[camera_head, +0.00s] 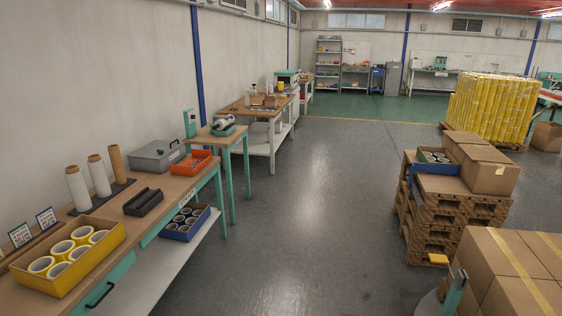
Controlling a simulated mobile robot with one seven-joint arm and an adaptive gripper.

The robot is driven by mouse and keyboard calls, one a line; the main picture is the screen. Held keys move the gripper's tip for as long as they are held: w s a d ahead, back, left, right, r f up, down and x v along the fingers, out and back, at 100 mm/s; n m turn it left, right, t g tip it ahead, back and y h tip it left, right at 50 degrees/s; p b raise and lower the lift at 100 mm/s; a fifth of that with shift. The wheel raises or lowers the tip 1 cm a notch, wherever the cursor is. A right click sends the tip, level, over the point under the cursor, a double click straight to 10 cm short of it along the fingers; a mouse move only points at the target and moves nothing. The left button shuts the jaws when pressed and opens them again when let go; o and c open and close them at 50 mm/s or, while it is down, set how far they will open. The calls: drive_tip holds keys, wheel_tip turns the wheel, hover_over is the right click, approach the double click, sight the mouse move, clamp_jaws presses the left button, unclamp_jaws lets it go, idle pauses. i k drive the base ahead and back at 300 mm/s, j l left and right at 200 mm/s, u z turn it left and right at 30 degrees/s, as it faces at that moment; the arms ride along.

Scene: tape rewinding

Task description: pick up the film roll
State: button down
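Two upright whitish rolls, the left one (77,188) and the middle one (99,175), look like film rolls. They stand on a dark base (122,187) on the workbench at the left. My gripper is not in view.
The workbench (195,185) holds a yellow box (72,281) of tape rolls, a black tray (143,201), a grey case (157,155) and an orange bin (192,162). Stacked pallets (430,225) and cartons (515,290) stand right. The grey floor (300,230) between is clear.

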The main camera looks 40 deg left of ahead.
sight(74, 176)
drive_tip(key=u, duration=2.65)
drive_tip(key=i+z, duration=0.45)
drive_tip(key=i, duration=1)
drive_tip(key=i+z, duration=0.3)
drive_tip(key=i, duration=0.2)
drive_tip(key=i+j+z, duration=0.1)
drive_tip(key=i+z, duration=0.2)
drive_tip(key=i, duration=0.25)
drive_tip(key=i+l, duration=0.1)
drive_tip(key=i, duration=0.4)
drive_tip(key=i+u, duration=0.1)
drive_tip(key=i, duration=0.4)
drive_tip(key=i+u, duration=0.2)
drive_tip(key=u, duration=0.15)
drive_tip(key=i+u, duration=0.15)
drive_tip(key=u, duration=0.2)
drive_tip(key=i+u, duration=0.2)
drive_tip(key=u, duration=0.2)
